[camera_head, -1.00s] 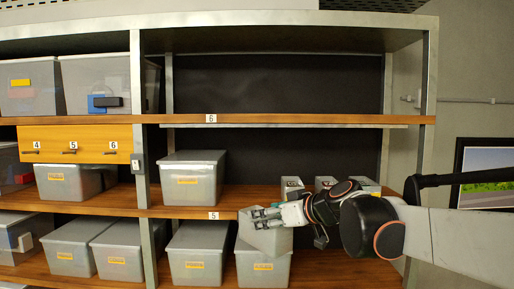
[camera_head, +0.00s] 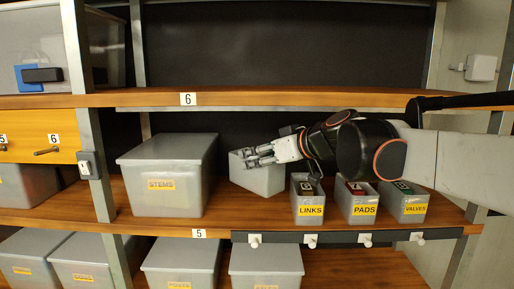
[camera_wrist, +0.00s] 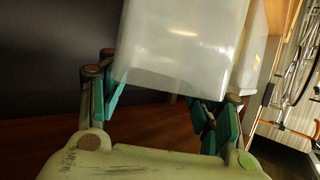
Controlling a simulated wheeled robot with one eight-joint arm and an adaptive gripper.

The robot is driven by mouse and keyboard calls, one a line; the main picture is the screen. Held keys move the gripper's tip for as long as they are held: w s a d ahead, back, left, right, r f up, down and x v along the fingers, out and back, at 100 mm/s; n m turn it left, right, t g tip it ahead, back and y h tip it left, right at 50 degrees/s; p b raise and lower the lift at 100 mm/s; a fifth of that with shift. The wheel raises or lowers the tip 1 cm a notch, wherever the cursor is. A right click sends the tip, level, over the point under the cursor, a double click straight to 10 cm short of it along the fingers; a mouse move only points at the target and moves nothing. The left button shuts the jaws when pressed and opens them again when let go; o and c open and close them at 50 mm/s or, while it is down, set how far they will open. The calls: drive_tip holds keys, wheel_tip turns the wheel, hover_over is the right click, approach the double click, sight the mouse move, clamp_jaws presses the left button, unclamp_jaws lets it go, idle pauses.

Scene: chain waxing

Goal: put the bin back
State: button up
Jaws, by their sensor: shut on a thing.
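A small grey bin (camera_head: 262,181) is in my gripper (camera_head: 262,156), whose fingers are shut on its upper part. The bin is over the level marked 5, between the large STEMS bin (camera_head: 168,175) and the small LINKS bin (camera_head: 308,208), slightly tilted in the picture. I cannot tell whether its base touches the shelf board (camera_head: 240,212). In the wrist view the pale bin (camera_wrist: 182,45) sits between my two green-sided fingers (camera_wrist: 160,95). No label shows on the held bin.
PADS (camera_head: 362,205) and VALVES (camera_head: 405,207) bins stand right of LINKS. A dark rail (camera_head: 335,238) with several white knobs runs below them. The shelf marked 6 (camera_head: 290,97) is overhead. A metal post (camera_head: 88,150) stands left. Lidded bins (camera_head: 266,262) sit below.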

sight(277, 181)
drive_tip(key=shift+s, duration=0.1)
wheel_tip(277, 181, down, 4)
drive_tip(key=shift+f, duration=0.15)
drive_tip(key=shift+f+b, duration=0.8)
drive_tip(key=shift+f, duration=0.3)
drive_tip(key=shift+f+b, duration=0.4)
drive_tip(key=shift+f, duration=0.15)
drive_tip(key=o, duration=1.5)
drive_tip(key=v, duration=1.2)
